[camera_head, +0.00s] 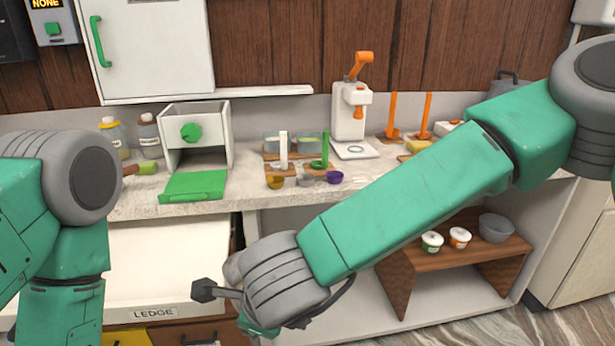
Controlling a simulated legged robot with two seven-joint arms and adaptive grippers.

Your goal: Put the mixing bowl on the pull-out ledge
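A grey bowl (496,229), which looks like the mixing bowl, sits upright on a low wooden stand (400,268) below the counter at the right. The pull-out ledge (165,262) is a pale, bare surface at the lower left, with a LEDGE label on its front edge. My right arm crosses the view from the right. Its wrist end, with the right gripper (262,312), is beside the ledge's right side, well left of the bowl. The fingers are mostly hidden, so its opening is unclear. My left arm runs down out of the picture at the left, its gripper unseen.
The counter (130,205) above holds bottles, a white bin with a green flap (193,187), small cups (305,180) and a white press (350,112). Drawers (190,333) are below the ledge.

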